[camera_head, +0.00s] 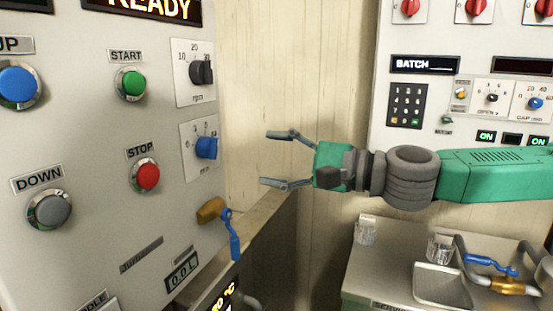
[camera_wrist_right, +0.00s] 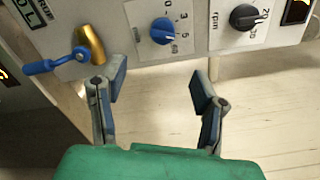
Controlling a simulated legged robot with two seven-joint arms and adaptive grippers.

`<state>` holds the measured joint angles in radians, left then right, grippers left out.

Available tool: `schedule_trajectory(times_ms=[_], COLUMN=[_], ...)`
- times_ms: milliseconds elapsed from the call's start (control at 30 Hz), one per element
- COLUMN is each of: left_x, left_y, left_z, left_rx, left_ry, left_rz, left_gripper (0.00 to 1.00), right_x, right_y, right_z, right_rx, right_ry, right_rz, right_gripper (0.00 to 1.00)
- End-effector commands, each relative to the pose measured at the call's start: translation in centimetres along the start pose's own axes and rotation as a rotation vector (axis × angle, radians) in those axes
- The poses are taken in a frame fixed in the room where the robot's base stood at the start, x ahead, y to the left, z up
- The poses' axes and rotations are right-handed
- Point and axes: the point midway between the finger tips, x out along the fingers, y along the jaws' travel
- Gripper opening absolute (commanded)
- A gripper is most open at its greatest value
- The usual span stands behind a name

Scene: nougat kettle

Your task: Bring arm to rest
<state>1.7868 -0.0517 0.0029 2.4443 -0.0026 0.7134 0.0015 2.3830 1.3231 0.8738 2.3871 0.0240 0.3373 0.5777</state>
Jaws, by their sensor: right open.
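My right gripper (camera_head: 287,160) comes in from the right on a green and grey arm (camera_head: 490,174). Its two fingers are spread and nothing is between them. It hangs in the air to the right of the control panel (camera_head: 110,120), apart from it. In the right wrist view the open gripper (camera_wrist_right: 160,105) shows from behind its green body, with the blue knob (camera_wrist_right: 163,31) and the brass valve with a blue lever (camera_wrist_right: 90,42) beyond the fingertips. My left gripper is not in view.
The panel carries a green START button (camera_head: 132,83), a red STOP button (camera_head: 145,176) and a black knob (camera_head: 201,72). A second panel (camera_head: 382,150) stands at the back right. Below the arm is a counter (camera_head: 375,275) with a metal tray (camera_head: 445,303) and clear cups.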

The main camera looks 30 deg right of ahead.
Motion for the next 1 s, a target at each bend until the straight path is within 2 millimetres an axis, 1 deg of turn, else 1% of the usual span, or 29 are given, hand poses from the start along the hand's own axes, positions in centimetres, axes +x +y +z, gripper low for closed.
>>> schedule_trajectory(times_ms=[100, 567, 667, 767, 867, 900, 967, 1000], left_x=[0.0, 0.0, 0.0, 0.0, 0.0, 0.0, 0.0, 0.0], left_y=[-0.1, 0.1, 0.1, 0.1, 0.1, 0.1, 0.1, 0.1], left_z=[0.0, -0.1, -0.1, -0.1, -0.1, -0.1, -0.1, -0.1], left_rx=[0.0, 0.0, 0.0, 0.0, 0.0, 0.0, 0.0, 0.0], left_ry=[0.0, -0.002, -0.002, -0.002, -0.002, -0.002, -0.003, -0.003], left_rz=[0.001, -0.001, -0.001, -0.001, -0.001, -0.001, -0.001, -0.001], left_gripper=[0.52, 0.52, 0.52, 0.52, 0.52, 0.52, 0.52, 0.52], right_x=[-0.3, -0.4, 0.1, 1.3, 2.4, 2.6, 2.4, 1.9], right_y=[0.0, 0.1, 1.2, 5.0, 11.6, 14.7, 19.4, 22.5], right_z=[0.1, -0.1, -0.1, -0.1, -0.2, -0.2, -0.4, -0.5], right_rx=[-0.001, 0.0, -0.009, -0.039, -0.099, -0.13, -0.181, -0.217], right_ry=[-0.001, -0.001, 0.001, 0.009, 0.019, 0.021, 0.022, 0.019], right_rz=[0.0, 0.0, 0.029, 0.121, 0.275, 0.347, 0.458, 0.532], right_gripper=[0.56, 0.56, 0.56, 0.56, 0.56, 0.56, 0.56, 0.56])
